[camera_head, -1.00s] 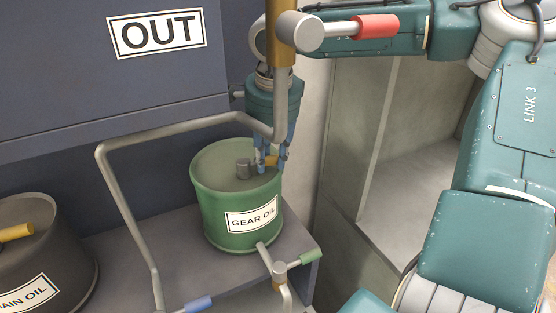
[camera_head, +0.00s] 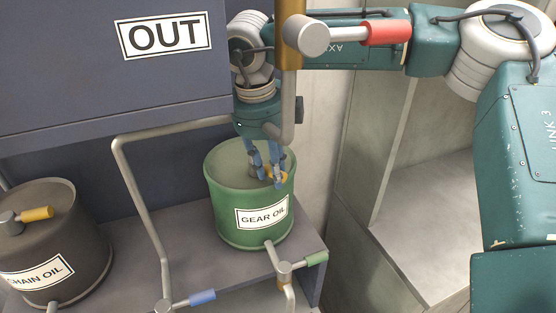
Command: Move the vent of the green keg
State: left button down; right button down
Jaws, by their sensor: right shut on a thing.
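The green keg (camera_head: 228,212) labelled GEAR OIL stands upright on a grey shelf. Its vent (camera_head: 272,177) is on the lid, a small fitting with a yellow handle partly hidden by my fingers. My right gripper (camera_head: 268,178), with blue fingers, reaches down from above and is shut on the vent handle. My left gripper is not in view.
A dark keg (camera_head: 65,235) labelled CHAIN OIL with a yellow-handled vent (camera_head: 37,214) stands at left. A grey pipe (camera_head: 150,225) bends in front of the shelf (camera_head: 185,235). Blue (camera_head: 202,297) and green (camera_head: 317,258) valve handles sit low; a red-handled valve (camera_head: 385,32) hangs above.

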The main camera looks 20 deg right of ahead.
jog(key=shift+s+a+r+m+p, duration=0.15)
jog(key=shift+a+m+p, duration=0.15)
jog(key=shift+m+p, duration=0.35)
jog(key=shift+a+m, duration=0.1)
jog(key=shift+m, duration=0.15)
